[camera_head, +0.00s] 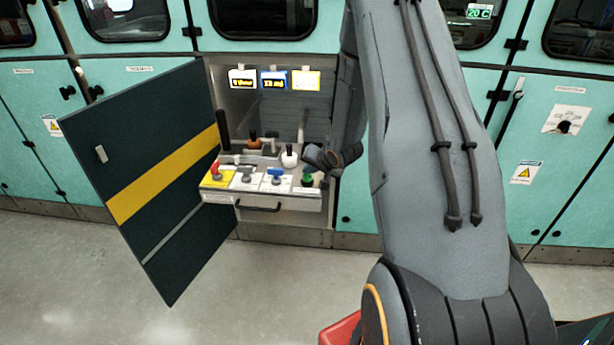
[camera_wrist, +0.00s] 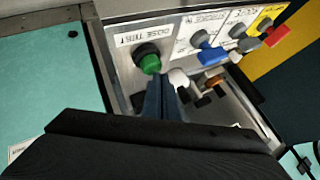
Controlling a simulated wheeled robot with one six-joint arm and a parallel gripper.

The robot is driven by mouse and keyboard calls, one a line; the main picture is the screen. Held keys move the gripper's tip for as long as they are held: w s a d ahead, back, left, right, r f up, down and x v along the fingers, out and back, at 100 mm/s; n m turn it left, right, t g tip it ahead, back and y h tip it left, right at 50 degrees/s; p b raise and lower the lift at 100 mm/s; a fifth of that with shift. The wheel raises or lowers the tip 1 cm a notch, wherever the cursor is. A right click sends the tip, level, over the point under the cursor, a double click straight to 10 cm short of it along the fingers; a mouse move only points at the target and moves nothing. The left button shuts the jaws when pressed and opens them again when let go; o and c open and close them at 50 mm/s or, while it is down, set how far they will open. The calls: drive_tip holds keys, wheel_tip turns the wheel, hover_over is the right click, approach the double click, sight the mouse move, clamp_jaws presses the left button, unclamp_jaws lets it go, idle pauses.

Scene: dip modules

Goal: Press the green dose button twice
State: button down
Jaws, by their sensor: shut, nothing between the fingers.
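The green dose button (camera_head: 307,180) is at the right end of the panel's front row. It also shows in the wrist view (camera_wrist: 149,63), next to a label that seems to read "DOSE TIME". My gripper (camera_head: 318,158) is just above and behind the button in the head view. In the wrist view its two dark blue-grey fingers (camera_wrist: 160,84) are shut together and empty. Their tips are right beside the button's lower edge there. I cannot tell whether they touch it.
The panel (camera_head: 260,205) also carries a red control (camera_head: 215,170), a blue one (camera_head: 275,173) and a white knob (camera_head: 290,157). Several levers stand behind them. An open dark door (camera_head: 150,165) with a yellow stripe stands at the left. Teal cabinets surround the bay.

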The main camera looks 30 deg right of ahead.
sight(309, 177)
drive_tip(key=shift+f, duration=0.5)
idle(0.6)
drive_tip(key=shift+r, duration=0.15)
drive_tip(key=shift+r+p, duration=0.8)
drive_tip(key=shift+r, duration=0.1)
wheel_tip(309, 177, up, 5)
drive_tip(key=p, duration=0.4)
idle(0.6)
